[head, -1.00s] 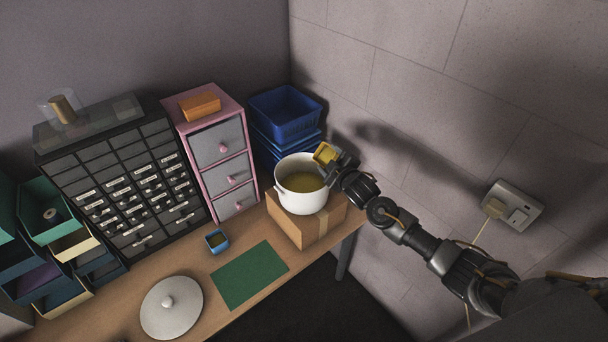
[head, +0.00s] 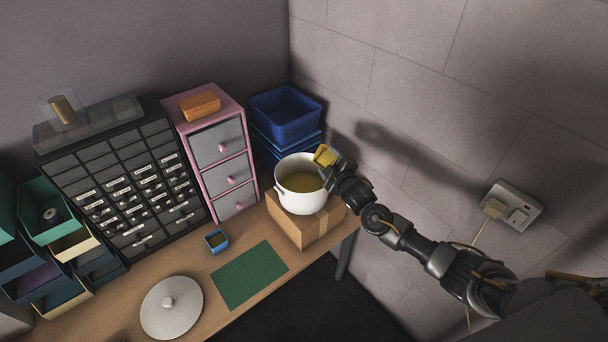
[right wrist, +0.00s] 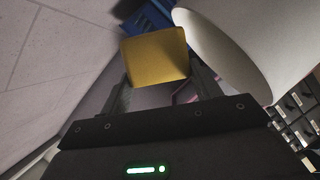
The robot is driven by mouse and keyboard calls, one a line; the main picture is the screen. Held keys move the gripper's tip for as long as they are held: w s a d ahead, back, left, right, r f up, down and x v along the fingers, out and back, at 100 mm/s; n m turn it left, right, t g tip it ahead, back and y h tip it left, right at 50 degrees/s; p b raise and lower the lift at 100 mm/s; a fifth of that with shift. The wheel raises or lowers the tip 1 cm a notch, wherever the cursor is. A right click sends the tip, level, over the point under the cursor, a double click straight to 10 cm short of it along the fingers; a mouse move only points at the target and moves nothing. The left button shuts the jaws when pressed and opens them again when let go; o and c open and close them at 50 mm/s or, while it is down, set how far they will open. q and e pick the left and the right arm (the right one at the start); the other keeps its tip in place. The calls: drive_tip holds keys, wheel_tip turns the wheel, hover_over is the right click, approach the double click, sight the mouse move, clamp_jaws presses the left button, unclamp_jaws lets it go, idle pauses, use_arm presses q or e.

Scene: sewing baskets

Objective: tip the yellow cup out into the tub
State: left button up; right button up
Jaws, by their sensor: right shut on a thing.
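The yellow cup (head: 324,155) is in my right gripper (head: 331,164), held tilted over the right rim of a white pot-like tub (head: 301,198). The tub stands on a cardboard box and holds a yellowish-brown content (head: 300,183). In the right wrist view the yellow cup (right wrist: 156,58) sits between the fingers of my right gripper (right wrist: 160,88), with the tub's white wall (right wrist: 245,40) close at its right. The inside of the cup is hidden, so I cannot tell what is in it. My left gripper is not in view.
The cardboard box (head: 292,233) stands at the table's right end, beside the wall. Stacked blue baskets (head: 285,113) and a pink drawer unit (head: 218,155) stand behind.

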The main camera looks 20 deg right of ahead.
drive_tip(key=shift+a+r+n, duration=0.1)
drive_tip(key=shift+a+n, duration=0.15)
drive_tip(key=shift+n, duration=0.25)
idle(0.4)
drive_tip(key=shift+s+a+f+n+t+h, duration=0.15)
drive_tip(key=shift+f+n+t+h, duration=0.3)
drive_tip(key=shift+f+n, duration=0.25)
idle(0.4)
drive_tip(key=shift+s+a+r+n+t, duration=0.1)
drive_tip(key=shift+s+a+n+t, duration=0.1)
drive_tip(key=shift+a+n, duration=0.25)
drive_tip(key=shift+s+a+n+t, duration=0.2)
drive_tip(key=shift+a+n, duration=0.15)
drive_tip(key=shift+a, duration=0.2)
idle(0.4)
drive_tip(key=shift+s+a+n+t+b, duration=0.1)
drive_tip(key=shift+a+n+t+b, duration=0.2)
drive_tip(key=shift+n, duration=0.45)
drive_tip(key=shift+s+a+n+t+b, duration=0.15)
drive_tip(key=shift+n+t, duration=0.2)
drive_tip(key=shift+n, duration=0.4)
idle(1.2)
drive_tip(key=shift+a+r+n+t+p, duration=0.25)
drive_tip(key=shift+r+n+p, duration=0.25)
drive_tip(key=shift+r+n, duration=0.3)
idle(0.6)
drive_tip(key=shift+a+f+n, duration=0.1)
drive_tip(key=shift+f+n, duration=0.05)
drive_tip(key=shift+n, duration=0.25)
